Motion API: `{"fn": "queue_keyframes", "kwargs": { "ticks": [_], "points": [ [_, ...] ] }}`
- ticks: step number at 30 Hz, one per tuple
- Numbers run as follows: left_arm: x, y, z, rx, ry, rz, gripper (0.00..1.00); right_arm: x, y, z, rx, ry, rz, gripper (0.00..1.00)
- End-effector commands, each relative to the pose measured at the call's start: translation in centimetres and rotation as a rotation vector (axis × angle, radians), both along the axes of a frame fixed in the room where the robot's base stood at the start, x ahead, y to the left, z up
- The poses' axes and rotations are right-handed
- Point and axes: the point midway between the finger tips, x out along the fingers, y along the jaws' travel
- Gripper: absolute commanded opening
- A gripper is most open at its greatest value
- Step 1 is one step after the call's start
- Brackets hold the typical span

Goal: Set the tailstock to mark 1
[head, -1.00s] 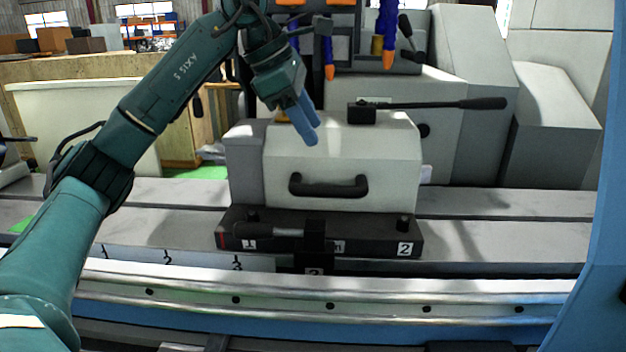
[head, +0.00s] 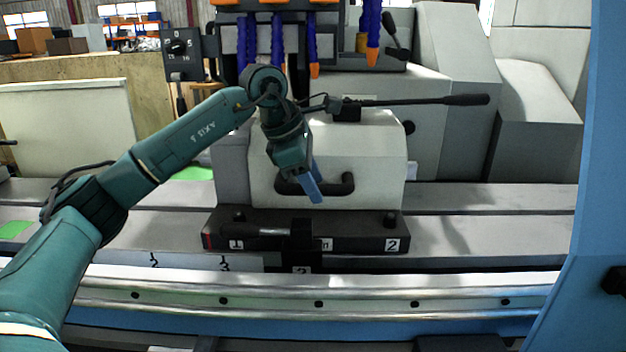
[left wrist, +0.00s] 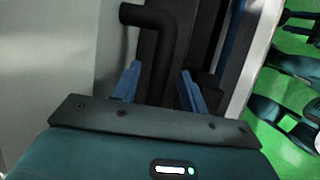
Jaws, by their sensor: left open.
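The tailstock (head: 372,150) is a pale block with a black front handle (head: 347,184), standing on a black base (head: 365,238) labelled 1 and 2. A black clamp lever (head: 268,232) lies at the base front, pointing left. A scale strip (head: 190,261) with numbers 2 and 3 runs along the bed left of the base; the base covers part of it. My left gripper (head: 313,188) is open in front of the handle, fingers pointing down. In the left wrist view the dark handle (left wrist: 160,50) shows between the spread blue fingers (left wrist: 158,88). My right gripper is out of view.
A long black lever (head: 425,100) sticks out right from the tailstock's top. Coolant hoses (head: 373,45) with orange tips hang above and behind. A metal rail (head: 370,287) runs along the front; a blue frame (head: 590,200) stands at right. The bed left of the tailstock looks clear.

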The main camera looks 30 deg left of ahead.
Motion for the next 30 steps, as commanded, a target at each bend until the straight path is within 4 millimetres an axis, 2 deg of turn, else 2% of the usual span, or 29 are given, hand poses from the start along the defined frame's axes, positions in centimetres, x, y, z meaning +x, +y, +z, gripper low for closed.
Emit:
{"fn": "queue_keyframes", "kwargs": {
  "ticks": [8,24,30],
  "points": [
    [0.07,-0.06,-0.19,0.000,0.000,0.000,0.43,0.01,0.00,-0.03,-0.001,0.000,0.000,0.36],
    [0.05,-0.06,-0.14,0.000,0.000,-0.001,0.00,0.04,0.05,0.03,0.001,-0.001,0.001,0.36],
    [0.05,-0.06,-0.14,0.000,0.000,-0.001,0.00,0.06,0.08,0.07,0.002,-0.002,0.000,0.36]
  ]
}}
